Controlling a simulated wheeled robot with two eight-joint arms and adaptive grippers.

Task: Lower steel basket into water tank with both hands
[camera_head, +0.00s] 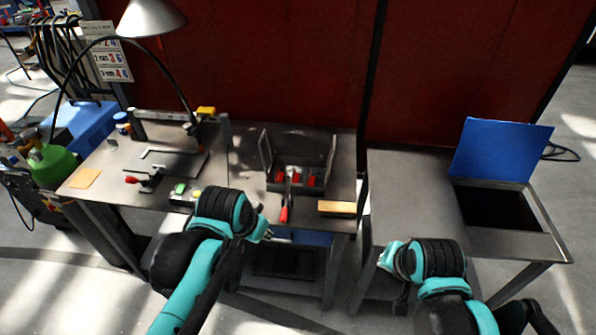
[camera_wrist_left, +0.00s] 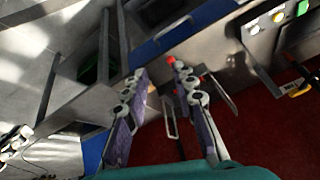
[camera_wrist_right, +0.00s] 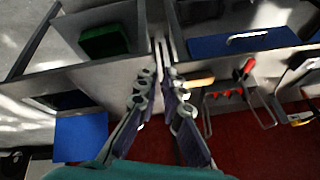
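The steel basket (camera_head: 297,182) stands on the middle table with red-handled pieces in it and an upright loop at each end. It also shows in the right wrist view (camera_wrist_right: 233,96). The water tank appears to be the dark opening (camera_head: 495,208) in the right table, with its blue lid (camera_head: 500,150) standing up behind it; its inside is too dark to read. My left gripper (camera_head: 268,236) is open and empty in front of the middle table, as the left wrist view (camera_wrist_left: 158,72) shows. My right gripper (camera_head: 385,257) is open, with a narrower gap (camera_wrist_right: 158,72), in front of the right table.
A tan block (camera_head: 337,208) lies on the middle table, right of the basket. A lamp (camera_head: 150,18), a red-knobbed clamp (camera_head: 145,183) and a small button box (camera_head: 183,193) are at the left. The right table's left part (camera_head: 410,190) is bare. A red wall (camera_head: 270,70) stands behind.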

